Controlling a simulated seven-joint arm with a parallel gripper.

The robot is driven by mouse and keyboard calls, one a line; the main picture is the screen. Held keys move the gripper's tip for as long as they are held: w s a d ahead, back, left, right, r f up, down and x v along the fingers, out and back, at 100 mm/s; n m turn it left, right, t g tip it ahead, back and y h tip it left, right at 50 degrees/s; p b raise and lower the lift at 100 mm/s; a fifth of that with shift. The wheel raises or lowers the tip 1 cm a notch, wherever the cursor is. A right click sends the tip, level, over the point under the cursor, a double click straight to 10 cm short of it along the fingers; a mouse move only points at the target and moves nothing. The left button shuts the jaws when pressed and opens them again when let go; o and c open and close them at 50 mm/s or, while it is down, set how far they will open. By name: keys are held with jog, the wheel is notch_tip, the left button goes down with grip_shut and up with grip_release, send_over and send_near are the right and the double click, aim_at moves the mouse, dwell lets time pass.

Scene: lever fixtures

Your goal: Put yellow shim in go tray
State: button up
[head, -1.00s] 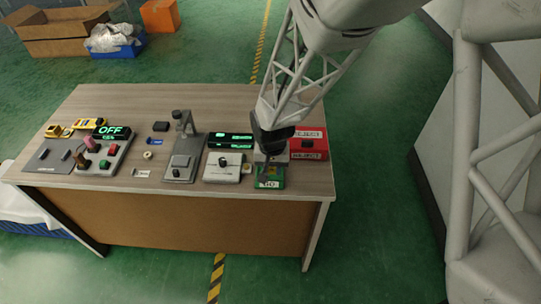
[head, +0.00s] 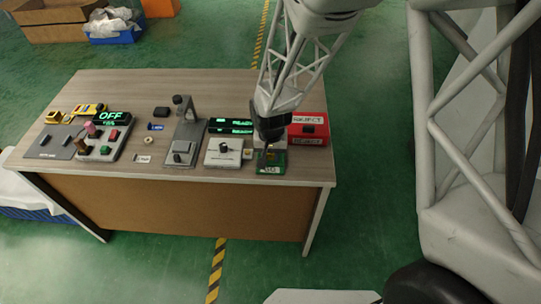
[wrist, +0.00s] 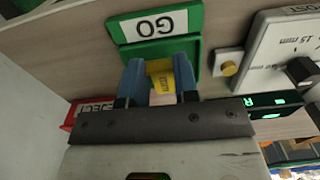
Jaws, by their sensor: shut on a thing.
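The yellow shim (wrist: 184,74) is between the two blue fingertips of my gripper (wrist: 160,82) in the wrist view. My gripper is shut on it. The green go tray (wrist: 161,50), with its white GO label, lies right beyond the fingertips, and the shim overlaps it in the picture. I cannot tell whether the shim touches the tray floor. In the head view the go tray (head: 271,169) is at the front right of the table, with my gripper (head: 267,148) over its back part. The shim is too small to make out there.
A red reject tray (head: 309,127) stands behind and right of the go tray. A white gauge box (head: 223,152) with a black knob stands to the left, below green displays (head: 230,126). A grey stand (head: 184,143) is farther left. The table's front edge is close.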

aim_at(271, 156)
jog(key=shift+f, duration=0.4)
jog(key=shift+f, duration=0.6)
jog(key=o, duration=0.8)
jog(key=shift+s+f, duration=0.1)
jog(key=shift+o, duration=0.2)
jog(key=shift+o, duration=0.6)
jog(key=shift+r, duration=0.6)
notch_tip(271, 156, up, 12)
jog(key=shift+r, duration=0.15)
